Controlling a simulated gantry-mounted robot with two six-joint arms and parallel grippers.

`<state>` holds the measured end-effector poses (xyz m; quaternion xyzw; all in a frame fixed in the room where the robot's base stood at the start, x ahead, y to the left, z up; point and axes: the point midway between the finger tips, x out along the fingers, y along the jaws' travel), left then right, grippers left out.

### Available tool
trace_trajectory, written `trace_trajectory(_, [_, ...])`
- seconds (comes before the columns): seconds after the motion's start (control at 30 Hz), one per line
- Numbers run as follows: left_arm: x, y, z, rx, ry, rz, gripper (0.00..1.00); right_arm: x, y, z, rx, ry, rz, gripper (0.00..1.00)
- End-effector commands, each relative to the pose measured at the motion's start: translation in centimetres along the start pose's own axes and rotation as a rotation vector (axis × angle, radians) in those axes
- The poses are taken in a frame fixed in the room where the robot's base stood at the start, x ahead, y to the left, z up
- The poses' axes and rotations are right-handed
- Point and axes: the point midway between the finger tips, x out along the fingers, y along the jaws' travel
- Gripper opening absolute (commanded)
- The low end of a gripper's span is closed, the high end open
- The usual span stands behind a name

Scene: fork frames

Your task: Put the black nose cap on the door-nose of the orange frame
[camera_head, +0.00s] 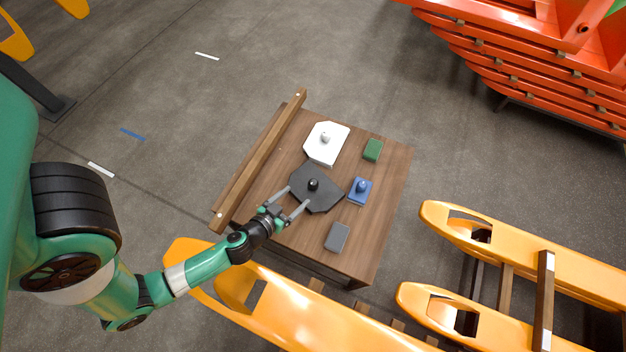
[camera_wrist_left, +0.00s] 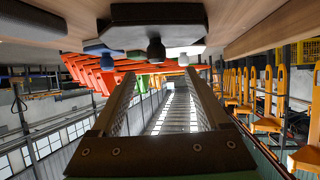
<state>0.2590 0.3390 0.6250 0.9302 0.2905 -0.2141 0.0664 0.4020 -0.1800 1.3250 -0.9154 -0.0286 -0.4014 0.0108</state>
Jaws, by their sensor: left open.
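The black nose cap (camera_head: 325,196), a flat dark plate with a round knob, lies on the wooden table; it also shows in the left wrist view (camera_wrist_left: 185,12), where the picture is upside down. My left gripper (camera_head: 298,196) is open and empty at the cap's near left edge, its fingers pointing at the knob. In the left wrist view, the knob (camera_wrist_left: 156,51) appears between and beyond the fingertips. Yellow-orange frames (camera_head: 330,315) with rounded, slotted noses stand in front and right of the table. I cannot tell which nose is the door-nose. My right gripper is not in view.
The table (camera_head: 390,175) also holds a white capped plate (camera_head: 322,150), a green block (camera_head: 373,150), a blue knobbed piece (camera_head: 359,192) and a grey block (camera_head: 337,237). A wooden rail (camera_head: 262,160) runs along its left edge. Red-orange stacked frames (camera_head: 530,60) stand at upper right.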

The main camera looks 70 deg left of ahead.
Motion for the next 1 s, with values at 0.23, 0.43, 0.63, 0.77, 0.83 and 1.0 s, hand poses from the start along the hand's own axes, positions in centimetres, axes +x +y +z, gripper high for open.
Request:
trace_trajectory(0.23, [4.6,0.0,-0.2,-0.003,0.003,-0.001,0.79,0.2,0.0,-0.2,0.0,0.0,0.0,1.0])
trace_trajectory(0.43, [5.3,0.1,-0.1,-0.001,0.002,0.0,0.79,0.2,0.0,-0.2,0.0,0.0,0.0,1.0])
trace_trajectory(0.63, [8.3,0.8,-0.4,-0.003,0.005,0.001,0.79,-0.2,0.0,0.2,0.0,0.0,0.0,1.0])
trace_trajectory(0.77, [10.1,0.8,-0.3,-0.003,0.003,0.0,0.79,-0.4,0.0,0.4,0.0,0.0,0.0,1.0])
trace_trajectory(0.83, [10.4,0.8,-0.4,-0.002,0.003,0.0,0.79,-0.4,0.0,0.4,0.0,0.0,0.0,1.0])
trace_trajectory(1.0, [10.4,0.8,-0.4,-0.001,0.002,0.001,0.79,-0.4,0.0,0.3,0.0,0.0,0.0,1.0])
